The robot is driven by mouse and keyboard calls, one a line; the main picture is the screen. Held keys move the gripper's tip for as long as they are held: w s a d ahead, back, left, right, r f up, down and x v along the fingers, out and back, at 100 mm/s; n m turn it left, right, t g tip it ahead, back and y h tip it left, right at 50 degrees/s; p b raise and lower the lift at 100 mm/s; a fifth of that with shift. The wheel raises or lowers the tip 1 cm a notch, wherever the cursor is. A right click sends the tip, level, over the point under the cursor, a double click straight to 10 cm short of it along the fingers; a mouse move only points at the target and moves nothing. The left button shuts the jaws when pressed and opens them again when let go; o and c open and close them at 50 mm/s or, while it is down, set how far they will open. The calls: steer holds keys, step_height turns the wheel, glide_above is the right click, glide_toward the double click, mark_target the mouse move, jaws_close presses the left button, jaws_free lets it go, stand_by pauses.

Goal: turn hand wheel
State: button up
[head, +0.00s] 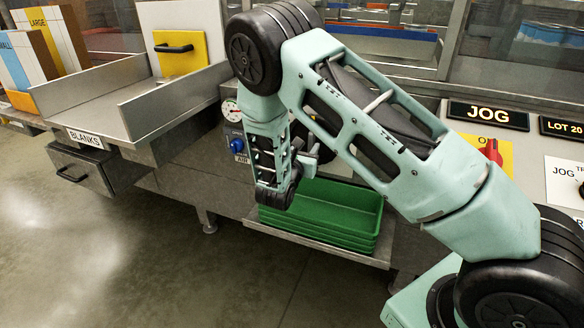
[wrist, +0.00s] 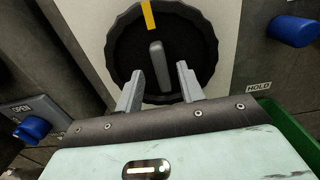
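The hand wheel (wrist: 194,38) is a black knurled disc on a light plate in the wrist view. It has a yellow mark (wrist: 148,14) at its top and a grey bar handle (wrist: 157,67) across its middle, close to upright. My gripper (wrist: 158,78) is open in front of the wheel, with one finger on each side of the bar's lower end. I cannot tell whether the fingers touch the wheel face.
A blue knob by an OPEN label (wrist: 32,130) is at left, and another blue knob (wrist: 294,31) is above a HOLD label (wrist: 258,87). Stacked green trays (head: 330,215) sit on a low shelf under my arm. Open floor (head: 150,250) lies at front left.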

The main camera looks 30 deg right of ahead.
steer(key=v, duration=1.4)
steer(key=shift+s+a, duration=0.2)
steer(key=shift+a, duration=0.05)
steer(key=s+r+m+g+y, duration=0.35)
steer(key=s+m+g, duration=0.65)
steer(key=s, duration=0.5)
steer(key=s+a+r+m+y, duration=0.3)
steer(key=s+a+m+y, duration=0.1)
steer(key=s+a+y, duration=0.25)
steer(key=s+a+r+m+y, duration=0.3)
steer(key=s+a+m+y, duration=0.15)
steer(key=s+a, duration=0.3)
step_height(320, 180, up, 14)
steer(key=g+p, duration=0.1)
steer(key=p, duration=1.3)
steer(key=shift+w+a+f, duration=0.15)
steer(key=shift+w+a, duration=0.15)
steer(key=shift+w, duration=0.15)
